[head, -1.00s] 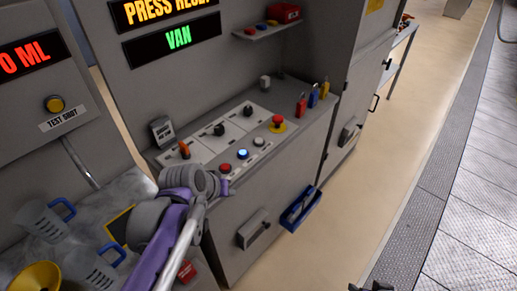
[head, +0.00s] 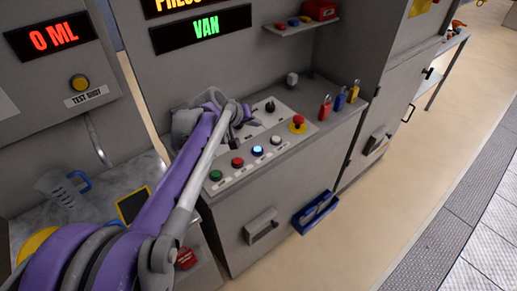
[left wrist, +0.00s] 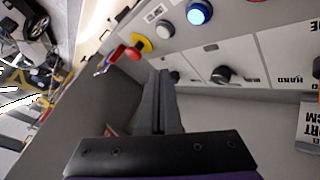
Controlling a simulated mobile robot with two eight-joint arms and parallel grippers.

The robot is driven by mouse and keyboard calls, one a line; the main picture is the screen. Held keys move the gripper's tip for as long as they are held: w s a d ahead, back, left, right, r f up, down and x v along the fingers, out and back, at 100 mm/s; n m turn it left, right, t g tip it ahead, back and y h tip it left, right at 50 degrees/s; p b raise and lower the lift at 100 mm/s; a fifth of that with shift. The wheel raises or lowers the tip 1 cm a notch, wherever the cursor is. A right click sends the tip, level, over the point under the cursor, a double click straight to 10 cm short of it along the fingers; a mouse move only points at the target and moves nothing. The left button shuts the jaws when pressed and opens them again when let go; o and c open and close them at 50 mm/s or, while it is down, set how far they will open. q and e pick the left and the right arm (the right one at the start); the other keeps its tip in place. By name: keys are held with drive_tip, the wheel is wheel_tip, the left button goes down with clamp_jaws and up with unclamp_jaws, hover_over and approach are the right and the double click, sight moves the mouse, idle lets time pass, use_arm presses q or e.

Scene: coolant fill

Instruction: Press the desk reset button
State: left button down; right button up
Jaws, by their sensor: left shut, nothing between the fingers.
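The desk panel (head: 233,181) carries a row of buttons: green (head: 215,175), red (head: 237,162), a lit blue one (head: 257,151) and a white one (head: 276,140). Their labels are too small to read. My left gripper (head: 243,113) is shut and empty above the back part of the panel, behind the button row, with my arm crossing over the panel's left end. In the left wrist view the shut fingers (left wrist: 161,76) point toward the panel; the lit blue button (left wrist: 199,13) and white button (left wrist: 165,28) lie beyond the tips, apart from them. My right gripper is out of view.
A black knob (left wrist: 221,74) is close to the fingers. Padlocks (head: 325,107) hang at the desk's right. A shelf (head: 300,26) and displays (head: 203,30) are above.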

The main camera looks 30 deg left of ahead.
use_arm(q)
drive_tip(key=shift+f, duration=0.15)
drive_tip(key=b, duration=0.5)
hover_over(256, 151)
wheel_tip(256, 151, down, 8)
drive_tip(key=shift+s+r, duration=0.1)
drive_tip(key=shift+r, duration=0.1)
drive_tip(key=shift+f+b, duration=0.4)
drive_tip(key=shift+f, duration=0.1)
drive_tip(key=shift+f, duration=0.15)
idle(1.1)
drive_tip(key=shift+f, duration=0.25)
drive_tip(key=shift+f+b, duration=0.4)
drive_tip(key=shift+f, duration=0.1)
idle(0.6)
idle(0.4)
drive_tip(key=shift+r+p, duration=0.75)
drive_tip(key=shift+r, duration=0.2)
drive_tip(key=shift+r, duration=0.1)
